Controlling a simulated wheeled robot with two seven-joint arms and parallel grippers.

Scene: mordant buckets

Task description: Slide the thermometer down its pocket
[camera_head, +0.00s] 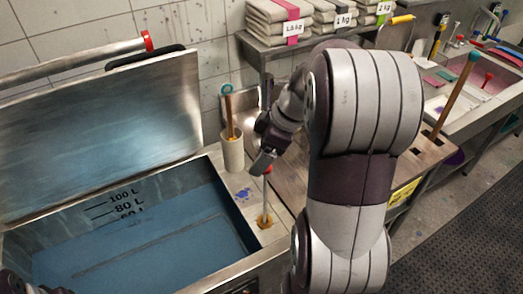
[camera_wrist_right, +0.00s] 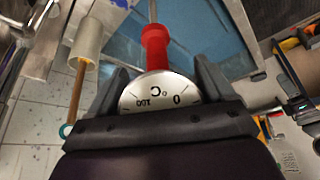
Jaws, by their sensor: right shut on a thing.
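My right gripper (camera_head: 262,162) is shut on the thermometer, above the bench strip right of the vat. In the right wrist view the thermometer's round white dial (camera_wrist_right: 160,92), marked °C, 0 and 100, sits between the fingers (camera_wrist_right: 160,85), with a red neck and thin metal stem beyond it. In the head view the stem (camera_head: 267,190) runs down, nearly upright, to a small tan collar (camera_head: 265,222), apparently its pocket. I cannot tell how deep the tip is. A dark part of my left arm shows at the lower left edge; its fingers are not clear.
The open vat (camera_head: 130,240) holds blue liquid, its lid raised behind. A pale cup (camera_head: 233,153) with a wooden-handled tool stands behind the collar. A blue stain (camera_head: 243,194) marks the strip. A shelf with folded cloth (camera_head: 275,28) is at the back.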

